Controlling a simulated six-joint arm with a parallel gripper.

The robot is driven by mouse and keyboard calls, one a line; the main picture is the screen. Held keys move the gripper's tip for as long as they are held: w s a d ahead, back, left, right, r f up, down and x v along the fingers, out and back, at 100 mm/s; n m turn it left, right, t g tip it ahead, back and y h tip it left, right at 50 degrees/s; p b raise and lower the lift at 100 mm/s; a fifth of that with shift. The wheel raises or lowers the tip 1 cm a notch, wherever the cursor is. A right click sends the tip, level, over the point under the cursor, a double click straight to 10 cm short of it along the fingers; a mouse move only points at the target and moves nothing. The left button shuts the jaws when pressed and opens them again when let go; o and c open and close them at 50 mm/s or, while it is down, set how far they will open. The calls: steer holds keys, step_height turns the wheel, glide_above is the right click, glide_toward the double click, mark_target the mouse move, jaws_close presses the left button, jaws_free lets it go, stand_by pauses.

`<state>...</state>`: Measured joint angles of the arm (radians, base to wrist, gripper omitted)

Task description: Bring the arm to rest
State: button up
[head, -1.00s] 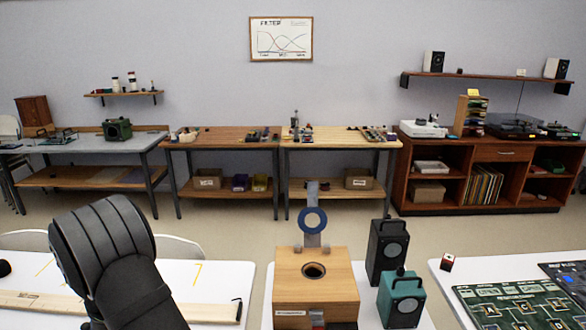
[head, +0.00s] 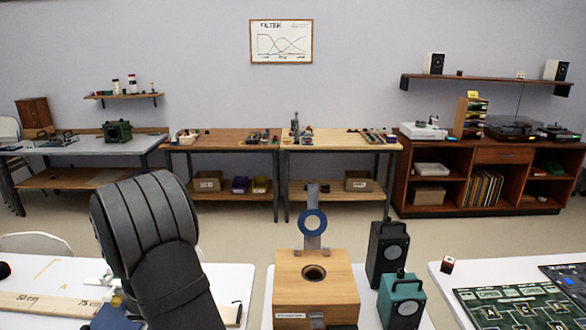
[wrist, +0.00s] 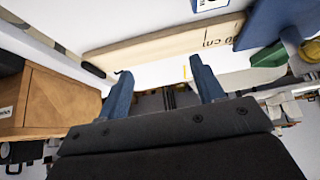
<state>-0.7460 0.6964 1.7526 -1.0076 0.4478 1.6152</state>
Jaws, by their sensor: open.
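My gripper (wrist: 160,85) shows in the wrist view with its two blue fingers apart and nothing between them. Beyond the fingers lie a white table top (wrist: 150,20) and a wooden ruler board (wrist: 165,38). In the head view my dark arm stands at the lower left, in front of the left white table (head: 225,280). The gripper's fingers are not clearly visible there, as my arm covers much of that area.
A wooden box (head: 316,290) with a round hole stands on the middle table. A black speaker (head: 387,250) and a teal speaker (head: 402,300) stand to its right. A green board (head: 520,305) lies on the right table. The ruler board (head: 45,303) lies left of my arm.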

steer(key=d+r, duration=0.2)
steer(key=r, duration=0.8)
steer(key=d+r, duration=0.2)
steer(key=r, duration=0.9)
steer(key=w+d+m+h, duration=0.1)
steer(key=w+d+m, duration=0.1)
steer(key=w+d, duration=0.7)
steer(key=shift+w+d, duration=0.15)
steer(key=shift+d, duration=0.1)
